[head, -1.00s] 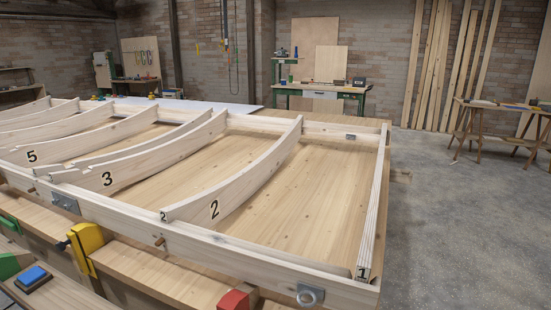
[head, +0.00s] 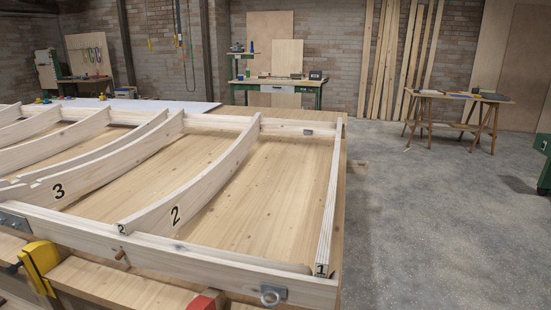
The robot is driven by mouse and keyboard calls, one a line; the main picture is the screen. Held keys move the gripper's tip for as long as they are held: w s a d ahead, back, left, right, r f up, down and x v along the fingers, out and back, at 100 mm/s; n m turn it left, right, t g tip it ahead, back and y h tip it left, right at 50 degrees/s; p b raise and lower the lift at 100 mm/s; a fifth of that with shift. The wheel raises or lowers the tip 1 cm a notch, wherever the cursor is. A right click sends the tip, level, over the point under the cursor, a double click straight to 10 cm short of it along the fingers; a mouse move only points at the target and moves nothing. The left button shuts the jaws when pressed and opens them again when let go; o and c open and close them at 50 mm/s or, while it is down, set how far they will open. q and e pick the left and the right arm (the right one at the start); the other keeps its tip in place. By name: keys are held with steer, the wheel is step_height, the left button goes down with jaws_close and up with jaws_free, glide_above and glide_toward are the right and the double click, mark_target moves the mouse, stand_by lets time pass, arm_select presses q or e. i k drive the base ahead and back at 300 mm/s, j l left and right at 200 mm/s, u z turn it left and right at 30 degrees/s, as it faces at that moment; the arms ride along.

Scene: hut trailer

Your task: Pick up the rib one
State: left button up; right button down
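Rib 1 (head: 330,205) is a pale straight wooden bar at the right end of the frame. A black "1" shows on its near end, and it runs from the near rail (head: 170,252) to the far rail (head: 222,123). Rib 2 (head: 205,183), curved and marked "2", stands to its left. Rib 3 (head: 105,167), marked "3", is further left. Neither of my grippers shows in the head view.
The frame lies on a wooden bench top (head: 270,180). A yellow clamp (head: 40,264) and a red block (head: 203,301) sit at the near edge. Open concrete floor (head: 430,220) lies to the right. A trestle table (head: 455,97) and a green workbench (head: 277,86) stand behind.

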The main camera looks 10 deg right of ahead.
mark_target(322, 263)
steer(key=l+z, duration=0.15)
steer(key=l, duration=0.55)
steer(key=i+l+z, duration=0.1)
steer(key=i+l, duration=0.3)
steer(key=l, duration=0.15)
